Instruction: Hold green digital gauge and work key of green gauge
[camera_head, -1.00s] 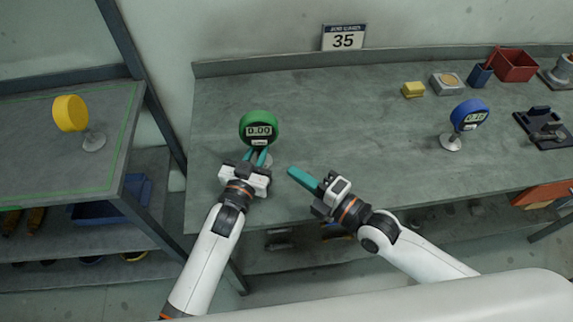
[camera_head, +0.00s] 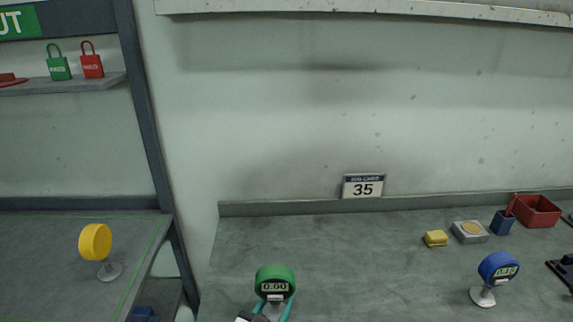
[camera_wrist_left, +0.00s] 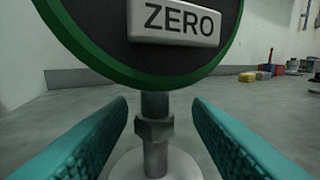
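The green digital gauge (camera_head: 275,283) stands upright on the grey bench at the bottom of the head view, its display reading 0.00. Its work key (camera_wrist_left: 178,22), a pale button marked ZERO, fills the top of the left wrist view on the gauge's face (camera_wrist_left: 98,62). My left gripper (camera_head: 272,310) is just below the dial. In the left wrist view its teal fingers (camera_wrist_left: 158,130) stand on either side of the gauge's metal stem (camera_wrist_left: 155,135), with a gap on both sides, so it is open. My right gripper is out of view.
A blue gauge (camera_head: 498,267) stands at the right of the bench and a yellow one (camera_head: 96,242) on the left table. A yellow block (camera_head: 435,238), a blue cup (camera_head: 502,222) and a red bin (camera_head: 536,211) sit at the back right. The bench's middle is clear.

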